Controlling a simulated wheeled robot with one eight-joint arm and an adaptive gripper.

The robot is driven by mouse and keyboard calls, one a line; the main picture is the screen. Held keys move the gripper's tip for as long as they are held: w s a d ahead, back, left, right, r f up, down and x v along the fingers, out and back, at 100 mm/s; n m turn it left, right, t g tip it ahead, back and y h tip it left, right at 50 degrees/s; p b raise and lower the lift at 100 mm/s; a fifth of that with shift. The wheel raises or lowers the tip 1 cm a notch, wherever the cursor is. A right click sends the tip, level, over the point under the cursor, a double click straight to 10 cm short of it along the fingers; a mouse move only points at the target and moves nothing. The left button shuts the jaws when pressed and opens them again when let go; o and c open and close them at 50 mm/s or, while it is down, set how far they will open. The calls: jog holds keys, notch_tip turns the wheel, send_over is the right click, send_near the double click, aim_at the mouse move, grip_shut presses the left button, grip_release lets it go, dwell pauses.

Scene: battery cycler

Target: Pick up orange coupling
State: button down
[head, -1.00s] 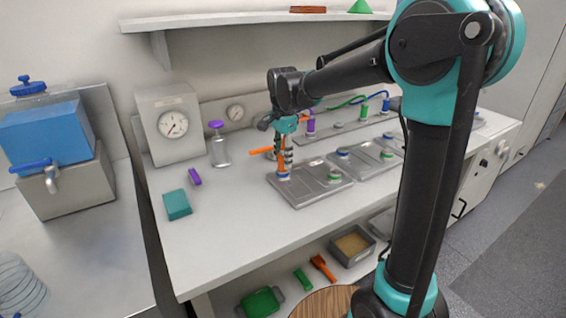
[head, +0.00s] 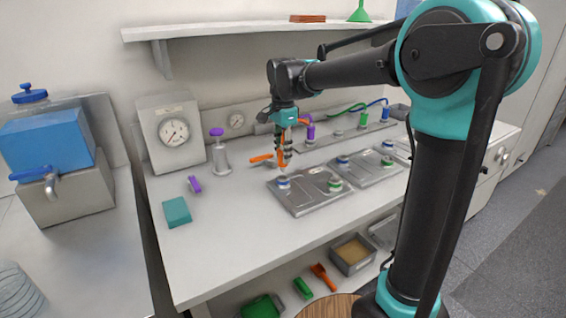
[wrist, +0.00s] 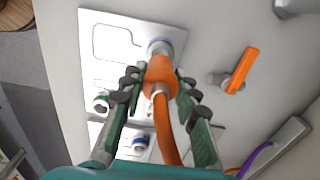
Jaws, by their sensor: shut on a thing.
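The orange coupling (wrist: 160,72), with an orange hose running back from it, is between the fingers of my gripper (wrist: 158,80) in the wrist view. My gripper is shut on it from both sides. In the head view my gripper (head: 285,152) points down, and the coupling's lower end (head: 287,166) shows just above the blue-ringed port (head: 283,182) on the near metal plate (head: 312,208). A small gap seems to show between coupling and port. In the wrist view the coupling partly covers that port (wrist: 160,46).
An orange-handled valve (head: 261,158) stands just left of my gripper. Purple, green and blue hose ends stand on a rail (head: 350,135) behind.

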notch_tip(320, 180, up, 15)
jog(key=shift+r, duration=0.2)
jog(key=c, duration=1.9)
grip_release()
grip_shut()
jog(key=shift+r, duration=0.1)
jog(key=shift+r, duration=2.4)
